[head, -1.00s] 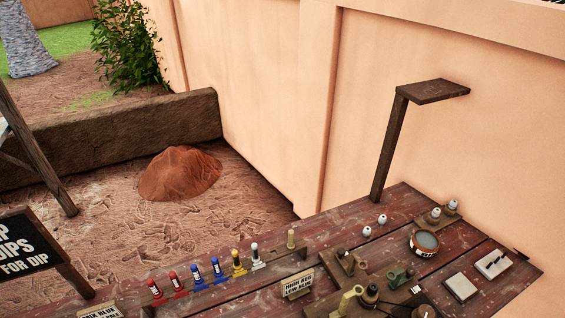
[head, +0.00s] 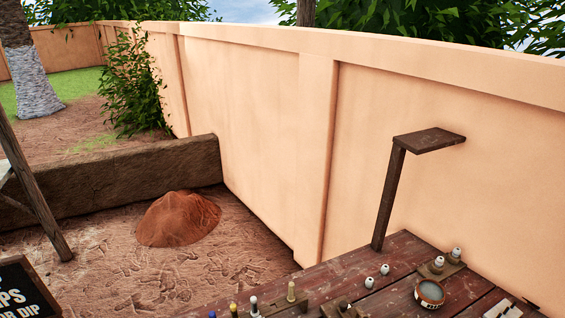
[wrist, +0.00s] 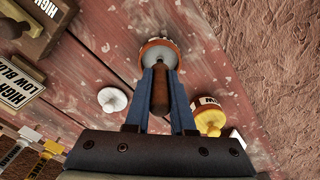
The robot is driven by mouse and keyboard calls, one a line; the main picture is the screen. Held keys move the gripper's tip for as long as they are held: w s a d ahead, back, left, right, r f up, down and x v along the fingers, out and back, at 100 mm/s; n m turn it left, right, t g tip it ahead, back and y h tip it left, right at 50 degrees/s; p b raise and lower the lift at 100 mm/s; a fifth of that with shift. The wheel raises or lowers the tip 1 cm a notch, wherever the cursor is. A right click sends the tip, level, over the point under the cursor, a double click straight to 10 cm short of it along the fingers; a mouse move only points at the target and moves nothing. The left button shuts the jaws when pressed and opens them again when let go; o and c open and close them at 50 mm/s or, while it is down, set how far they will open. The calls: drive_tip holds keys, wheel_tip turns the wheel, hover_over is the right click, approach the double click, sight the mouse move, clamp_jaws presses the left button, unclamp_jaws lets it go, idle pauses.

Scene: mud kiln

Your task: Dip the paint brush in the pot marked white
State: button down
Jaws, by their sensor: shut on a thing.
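In the wrist view my gripper (wrist: 160,72) is shut on a brown wooden handle (wrist: 160,92), which appears to be the paint brush. Its bristle end cannot be made out. Just beyond the fingertips is a round orange-brown pot (wrist: 158,47) with a pale grey top; whether the brush touches it I cannot tell. A yellow pot (wrist: 209,121) with a partly hidden dark label stands right of the fingers. No label reading white is legible, so I cannot tell which pot is marked white. My gripper is not in the head view.
A white knobbed piece (wrist: 112,100) lies left of the fingers. Signs and wooden blocks crowd the left of the wrist view. In the head view, a labelled round bowl (head: 429,293) sits on the red plank table (head: 345,275), near an upright post with a shelf (head: 429,140).

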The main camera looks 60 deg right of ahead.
drive_tip(key=shift+r+p, duration=3)
drive_tip(key=shift+r, duration=0.15)
drive_tip(key=shift+w, duration=0.1)
